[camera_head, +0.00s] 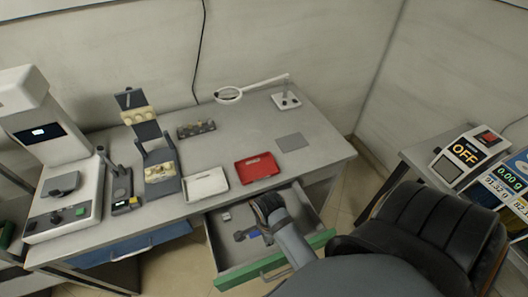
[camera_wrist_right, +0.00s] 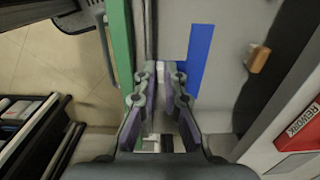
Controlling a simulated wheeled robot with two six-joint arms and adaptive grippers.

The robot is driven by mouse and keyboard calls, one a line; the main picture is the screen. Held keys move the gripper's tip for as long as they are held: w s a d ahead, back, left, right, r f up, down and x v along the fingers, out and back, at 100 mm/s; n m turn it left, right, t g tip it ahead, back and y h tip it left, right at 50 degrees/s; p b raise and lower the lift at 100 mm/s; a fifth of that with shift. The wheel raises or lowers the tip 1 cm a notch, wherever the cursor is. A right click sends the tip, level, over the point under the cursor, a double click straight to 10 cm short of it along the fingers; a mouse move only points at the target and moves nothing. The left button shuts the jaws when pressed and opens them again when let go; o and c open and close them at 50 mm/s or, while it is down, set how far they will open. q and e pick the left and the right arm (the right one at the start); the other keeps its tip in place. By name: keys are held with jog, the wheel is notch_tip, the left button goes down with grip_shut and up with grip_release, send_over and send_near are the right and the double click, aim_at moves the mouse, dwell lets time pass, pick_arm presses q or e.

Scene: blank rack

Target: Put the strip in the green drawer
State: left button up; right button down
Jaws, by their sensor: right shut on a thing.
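The green drawer (camera_head: 280,262) is pulled open below the bench top, and its green front also shows in the right wrist view (camera_wrist_right: 120,42). My right gripper (camera_head: 242,236) reaches down into the open drawer, just behind its front. In the right wrist view my right gripper (camera_wrist_right: 164,78) is shut on a narrow, pale strip (camera_wrist_right: 160,120), mostly hidden by the fingers. Whether the strip touches the drawer floor I cannot tell. A flat blue piece (camera_wrist_right: 203,50) lies beside the right finger. My left gripper is not in view.
A small brownish block (camera_wrist_right: 259,60) lies further right in the wrist view. A white tray (camera_head: 205,185) and a red tray (camera_head: 257,168) stand on the bench above the drawer. A blue drawer (camera_head: 130,246) is at the left. A black chair (camera_head: 430,225) stands at the right.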

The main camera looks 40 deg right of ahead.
jog(key=shift+s+d+r, duration=0.1)
jog(key=shift+s+d, duration=0.05)
jog(key=shift+s, duration=0.05)
jog(key=w+d+f, duration=0.2)
jog(key=w+f, duration=0.1)
jog(key=w+d+f, duration=0.2)
jog(key=w+f, duration=0.1)
jog(key=w, duration=0.1)
jog(key=w+d+f, duration=0.3)
jog(key=w, duration=0.1)
jog(key=shift+w+d+f, duration=0.15)
jog(key=shift+f, duration=0.1)
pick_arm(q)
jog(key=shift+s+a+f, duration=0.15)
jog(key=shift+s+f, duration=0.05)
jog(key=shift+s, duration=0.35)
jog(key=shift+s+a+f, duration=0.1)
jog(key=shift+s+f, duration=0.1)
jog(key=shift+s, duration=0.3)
pick_arm(e)
jog(key=shift+w+d+f, duration=0.1)
jog(key=shift+w+f, duration=0.05)
jog(key=shift+f, duration=1.6)
jog(key=shift+f, duration=0.1)
jog(key=c, duration=1.5)
grip_release()
jog(key=shift+o, duration=0.2)
